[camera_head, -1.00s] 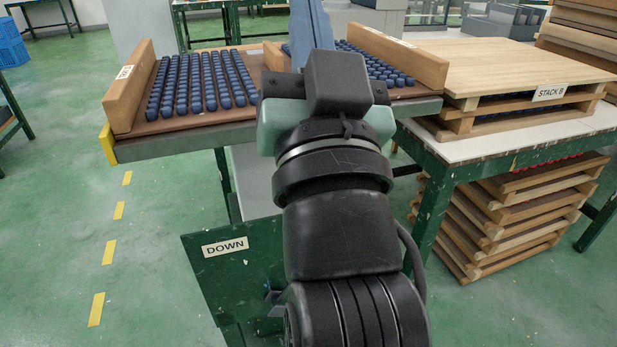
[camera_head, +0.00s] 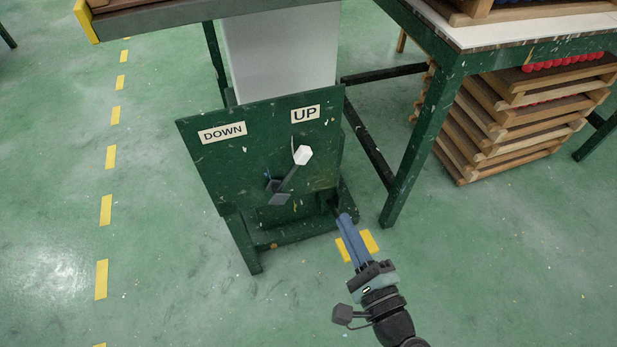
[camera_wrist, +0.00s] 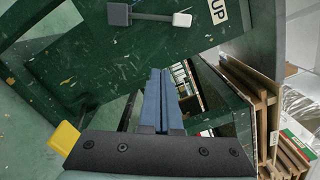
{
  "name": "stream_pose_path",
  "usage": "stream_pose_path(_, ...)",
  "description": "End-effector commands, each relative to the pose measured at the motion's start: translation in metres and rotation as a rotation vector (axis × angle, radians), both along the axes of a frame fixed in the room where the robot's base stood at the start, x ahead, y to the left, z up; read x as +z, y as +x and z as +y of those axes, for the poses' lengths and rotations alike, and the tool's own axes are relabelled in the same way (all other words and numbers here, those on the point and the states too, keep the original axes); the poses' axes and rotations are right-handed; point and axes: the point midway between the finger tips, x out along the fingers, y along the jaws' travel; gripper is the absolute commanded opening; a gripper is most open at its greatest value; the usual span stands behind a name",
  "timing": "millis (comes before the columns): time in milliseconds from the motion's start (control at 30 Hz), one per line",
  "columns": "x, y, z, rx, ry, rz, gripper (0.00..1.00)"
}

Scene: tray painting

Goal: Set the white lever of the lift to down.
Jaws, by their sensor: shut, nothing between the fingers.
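The lift's green panel (camera_head: 225,165) carries a DOWN label (camera_head: 222,132) on the left and an UP label (camera_head: 305,113) on the right. The lever's white knob (camera_head: 302,155) is on the UP side, on a dark arm rising to the right from its grey pivot block (camera_head: 277,192). The knob also shows in the wrist view (camera_wrist: 181,19). My gripper (camera_head: 345,220), with long blue fingers, is shut and empty. It appears below and to the right of the knob, apart from it, near the panel's lower right corner.
A green table leg (camera_head: 420,140) stands right of the panel. Stacked wooden trays (camera_head: 520,120) are farther right. The lift's platform edge (camera_head: 170,20) overhangs above. Yellow floor marks (camera_head: 357,245) lie beside my gripper. The floor left of the panel is clear.

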Motion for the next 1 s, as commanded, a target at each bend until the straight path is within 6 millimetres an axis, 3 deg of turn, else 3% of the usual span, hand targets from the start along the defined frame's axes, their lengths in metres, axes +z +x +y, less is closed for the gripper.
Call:
stream_pose_path(233,0.001,0.003,0.001,0.002,-0.004,-0.003,0.00)
stream_pose_path(367,0.000,0.013,0.005,0.004,-0.004,-0.003,0.00)
stream_pose_path(800,0.002,0.097,0.037,0.003,-0.006,-0.004,0.00)
stream_pose_path(1000,0.018,0.092,0.062,0.003,-0.007,-0.002,0.00)
